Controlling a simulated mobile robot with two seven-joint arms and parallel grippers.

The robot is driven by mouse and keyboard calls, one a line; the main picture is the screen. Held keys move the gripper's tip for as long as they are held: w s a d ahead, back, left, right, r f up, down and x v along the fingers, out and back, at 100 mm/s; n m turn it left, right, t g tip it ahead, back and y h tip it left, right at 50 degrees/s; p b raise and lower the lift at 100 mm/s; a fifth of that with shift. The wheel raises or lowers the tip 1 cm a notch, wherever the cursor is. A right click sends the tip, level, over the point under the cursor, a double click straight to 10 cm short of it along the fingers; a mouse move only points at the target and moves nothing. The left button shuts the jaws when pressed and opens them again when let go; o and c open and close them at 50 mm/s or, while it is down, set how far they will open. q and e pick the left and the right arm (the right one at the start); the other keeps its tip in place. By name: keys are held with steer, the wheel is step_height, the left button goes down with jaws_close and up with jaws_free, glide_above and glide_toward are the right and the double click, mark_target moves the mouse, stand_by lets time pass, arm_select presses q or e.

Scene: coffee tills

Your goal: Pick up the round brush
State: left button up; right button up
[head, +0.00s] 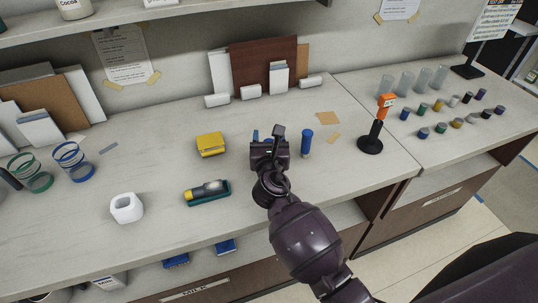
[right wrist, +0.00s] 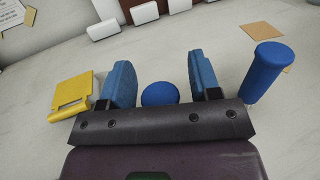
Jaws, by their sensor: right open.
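My right gripper (head: 267,137) is open above the middle of the counter, its two blue fingers apart. In the right wrist view the gripper (right wrist: 160,72) has a round blue-topped object (right wrist: 160,94) showing between its fingers, with a visible gap on each side. This may be the round brush; no bristles show, and the gripper hides it in the head view. A separate blue cylinder (head: 306,143) stands upright just right of the gripper; it also shows in the right wrist view (right wrist: 263,73). My left gripper is not in view.
A yellow box (head: 210,144) lies left of the gripper. A teal tray (head: 222,194) holds a yellow-and-grey item. A white cup-like block (head: 126,208) is at front left. An orange-topped stand (head: 370,143) is at right. White blocks (head: 251,91) line the back.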

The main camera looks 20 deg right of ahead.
steer(key=c, duration=1)
